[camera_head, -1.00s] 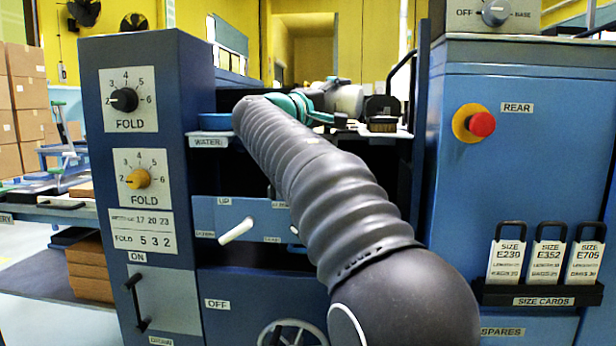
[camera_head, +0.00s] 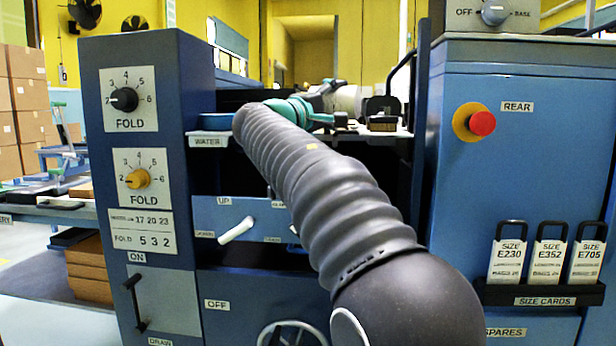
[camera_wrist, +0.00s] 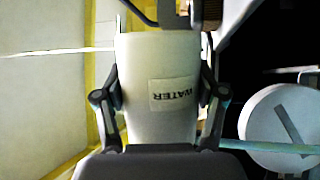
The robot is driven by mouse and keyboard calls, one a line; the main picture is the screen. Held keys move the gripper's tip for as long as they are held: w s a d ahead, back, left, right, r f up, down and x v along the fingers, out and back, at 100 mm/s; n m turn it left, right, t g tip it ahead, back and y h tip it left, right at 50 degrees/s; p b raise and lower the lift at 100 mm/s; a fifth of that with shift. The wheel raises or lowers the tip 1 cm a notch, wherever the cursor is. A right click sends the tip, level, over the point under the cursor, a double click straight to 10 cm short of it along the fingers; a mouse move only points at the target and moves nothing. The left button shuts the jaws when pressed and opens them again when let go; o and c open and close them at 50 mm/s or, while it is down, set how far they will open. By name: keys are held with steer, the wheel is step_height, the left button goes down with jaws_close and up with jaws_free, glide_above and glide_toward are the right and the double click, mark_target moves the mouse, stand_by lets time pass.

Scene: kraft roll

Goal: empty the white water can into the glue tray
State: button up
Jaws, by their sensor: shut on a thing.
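The white water can (camera_wrist: 158,58) fills the middle of the wrist view, with its WATER label upside down there. My gripper (camera_wrist: 160,95) is shut on it, one finger on each side. In the head view, a pale rounded body, apparently the can (camera_head: 347,99), shows beyond my arm above the shelf, partly hidden by my wrist and teal parts. Its tilt and spout are unclear. I cannot pick out the glue tray for certain in either view.
A blue dish (camera_head: 217,121) sits on the shelf behind the WATER label (camera_head: 208,141). A dark block (camera_head: 382,124) stands right of the can. The dial cabinet (camera_head: 150,60) and the blue rear cabinet (camera_head: 540,170) flank the gap. A round white part (camera_wrist: 280,125) shows in the wrist view.

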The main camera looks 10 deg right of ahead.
steer(key=shift+a+f+n+t, duration=0.1)
steer(key=shift+f+n+t, duration=0.05)
steer(key=shift+n+t, duration=0.2)
